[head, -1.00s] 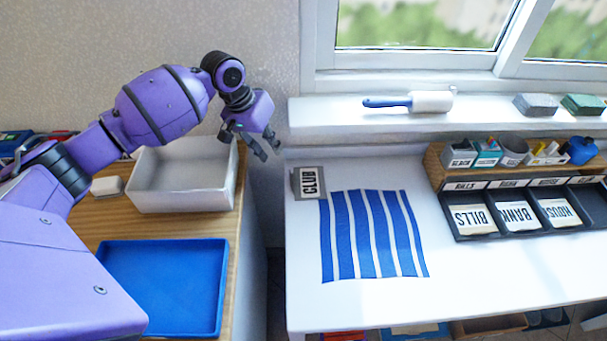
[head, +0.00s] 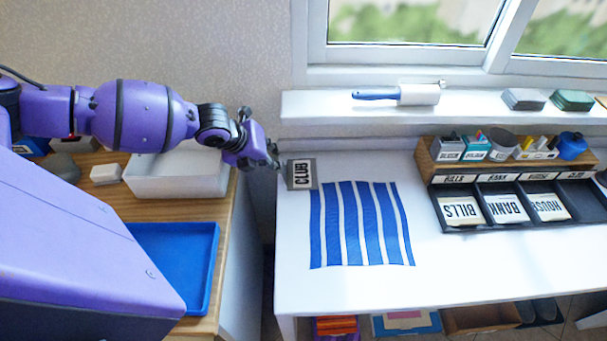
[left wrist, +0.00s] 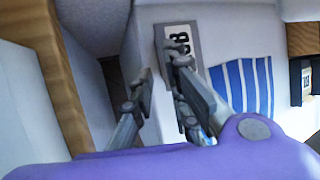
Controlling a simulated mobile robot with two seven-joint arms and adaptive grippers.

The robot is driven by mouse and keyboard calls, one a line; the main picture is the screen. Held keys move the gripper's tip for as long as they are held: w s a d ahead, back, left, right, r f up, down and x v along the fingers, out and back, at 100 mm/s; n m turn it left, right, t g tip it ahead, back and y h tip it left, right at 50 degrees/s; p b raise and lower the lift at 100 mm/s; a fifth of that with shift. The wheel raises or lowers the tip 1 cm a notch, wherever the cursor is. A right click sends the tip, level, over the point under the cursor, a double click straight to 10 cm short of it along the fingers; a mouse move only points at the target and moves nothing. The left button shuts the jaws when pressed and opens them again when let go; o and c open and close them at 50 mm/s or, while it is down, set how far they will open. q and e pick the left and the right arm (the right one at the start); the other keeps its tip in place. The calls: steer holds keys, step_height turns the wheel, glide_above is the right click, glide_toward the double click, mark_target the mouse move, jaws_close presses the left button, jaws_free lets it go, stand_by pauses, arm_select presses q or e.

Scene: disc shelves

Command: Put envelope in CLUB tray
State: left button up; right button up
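The grey envelope (head: 291,182) with a white CLUB label lies at the left edge of the white table, beside a blue-and-white striped mat. It also shows in the left wrist view (left wrist: 192,35), partly behind one finger. My left gripper (head: 277,159) is at the envelope's left edge. In the left wrist view its fingers (left wrist: 158,68) are apart, with one finger overlapping the envelope in the picture; I cannot tell whether they touch. The CLUB tray (head: 588,203) is the rightmost visible compartment of the black sorter, partly cut by the frame.
The BILLS, BANK and HOUSE compartments hold labelled envelopes (head: 461,210). A wooden organiser (head: 430,163) stands behind them. A white bin (head: 165,187) and blue tray (head: 205,240) sit on the wooden counter, across a gap. The striped mat (head: 362,225) and table front are clear.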

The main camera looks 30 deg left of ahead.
mark_target(288, 168)
arm_select(q)
steer(key=x, duration=0.7)
steer(key=shift+w+a+f, duration=0.15)
steer(key=shift+w+a, duration=0.15)
jaws_close()
steer(key=shift+r, duration=0.5)
step_height(288, 168, up, 2)
steer(key=shift+r, duration=0.1)
steer(key=s+d+r+p, duration=0.1)
steer(key=s+d+r, duration=0.6)
steer(key=s, duration=0.5)
step_height(288, 168, up, 3)
steer(key=shift+s+f, duration=0.1)
steer(key=shift+s, duration=0.05)
